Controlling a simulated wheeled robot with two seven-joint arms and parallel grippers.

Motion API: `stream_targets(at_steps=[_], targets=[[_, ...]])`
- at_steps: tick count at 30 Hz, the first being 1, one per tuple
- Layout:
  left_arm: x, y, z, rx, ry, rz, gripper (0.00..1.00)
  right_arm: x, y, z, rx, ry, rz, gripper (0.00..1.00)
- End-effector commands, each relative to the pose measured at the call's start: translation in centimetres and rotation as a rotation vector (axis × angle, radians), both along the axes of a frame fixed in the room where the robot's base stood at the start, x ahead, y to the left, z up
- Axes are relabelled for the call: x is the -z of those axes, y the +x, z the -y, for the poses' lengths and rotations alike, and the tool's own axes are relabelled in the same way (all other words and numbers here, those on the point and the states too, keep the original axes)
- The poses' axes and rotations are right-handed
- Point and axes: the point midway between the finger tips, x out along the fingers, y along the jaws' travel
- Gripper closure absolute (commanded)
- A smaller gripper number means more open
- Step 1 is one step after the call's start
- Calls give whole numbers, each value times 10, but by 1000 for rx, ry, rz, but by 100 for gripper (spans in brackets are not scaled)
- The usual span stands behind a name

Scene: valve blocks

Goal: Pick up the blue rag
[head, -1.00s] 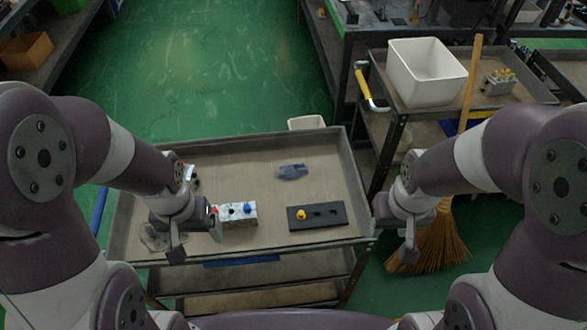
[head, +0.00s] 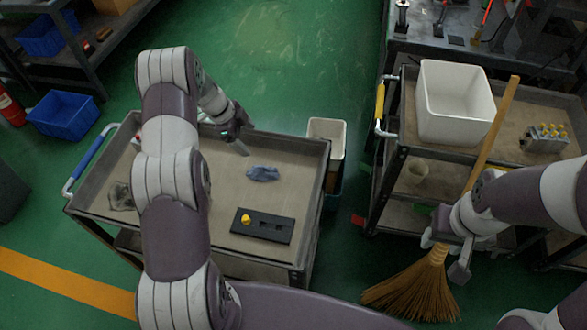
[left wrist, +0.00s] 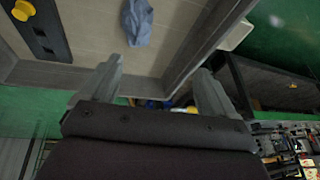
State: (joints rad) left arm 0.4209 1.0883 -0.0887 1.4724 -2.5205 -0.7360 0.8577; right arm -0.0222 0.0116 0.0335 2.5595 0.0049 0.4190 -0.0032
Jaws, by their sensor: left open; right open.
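The blue rag (head: 263,173) lies crumpled on the top tray of the cart (head: 190,215), right of its middle in the head view. It also shows at the top of the left wrist view (left wrist: 137,22). My left gripper (head: 240,145) is above the tray, behind and left of the rag in the head view, apart from it. Its two fingers (left wrist: 160,85) are spread and empty in the left wrist view. My right gripper (head: 448,262) is open and empty beside the cart on the right, in front of the broom.
A black block with a yellow knob (head: 262,226) lies on the tray in front of the rag. My left arm hides the tray's middle. A broom (head: 425,280) leans on a second cart holding a white tub (head: 455,105).

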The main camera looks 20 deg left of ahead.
Motion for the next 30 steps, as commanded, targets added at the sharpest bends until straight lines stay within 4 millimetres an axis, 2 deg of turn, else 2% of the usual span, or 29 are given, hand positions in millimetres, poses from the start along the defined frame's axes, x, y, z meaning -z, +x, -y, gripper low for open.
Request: stream_targets(at_steps=[2, 4, 12, 17, 22, 25, 30], targets=[[1, -17, 2, 19, -10, -83, 11, 0, 0, 0, -1, 0, 0, 52], [5, -21, 8, -9, -35, -120, 11, -1, 0, 0, -1, 0, 0, 52], [57, -16, 29, -21, -35, -120, 11, -9, 0, 0, -1, 0, 0, 52], [74, -16, 36, -21, -35, -119, 11, -13, 0, 0, 0, 0, 0, 52], [104, -17, 50, -21, -35, -119, 11, -24, 0, 0, -1, 0, 1, 52], [114, -16, 53, -21, -35, -116, 11, -24, 0, 0, -1, 0, 0, 52], [118, -15, 54, -21, -34, -115, 11, -24, 0, 0, -1, 0, 0, 52]])
